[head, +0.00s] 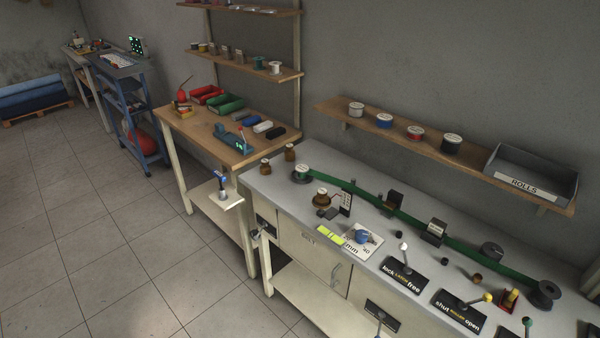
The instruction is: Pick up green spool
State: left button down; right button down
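A spool with a white top and green sides (302,171) sits on a dark round base at the far left end of the grey bench, where a green strip starts.
The grey bench (262,183) carries the green strip (385,205), a dark spool (543,293), brown bottles and levers. A wall shelf (400,138) holds several spools and a grey bin labelled ROLLS (530,173). The tiled floor (110,235) at left is clear.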

aim_at(301, 169)
jog(key=i+j+z, duration=0.1)
jog(key=i+j, duration=0.15)
jog(key=i+j+z, duration=0.15)
jog(key=j, duration=0.3)
jog(key=i+j+z, duration=0.1)
jog(key=i+j, duration=0.15)
jog(key=i+j+z, duration=0.15)
jog(key=j, duration=0.35)
jog(key=i+j+z, duration=0.1)
jog(key=j, duration=0.35)
jog(key=i+l, duration=0.05)
jog(key=i, duration=0.05)
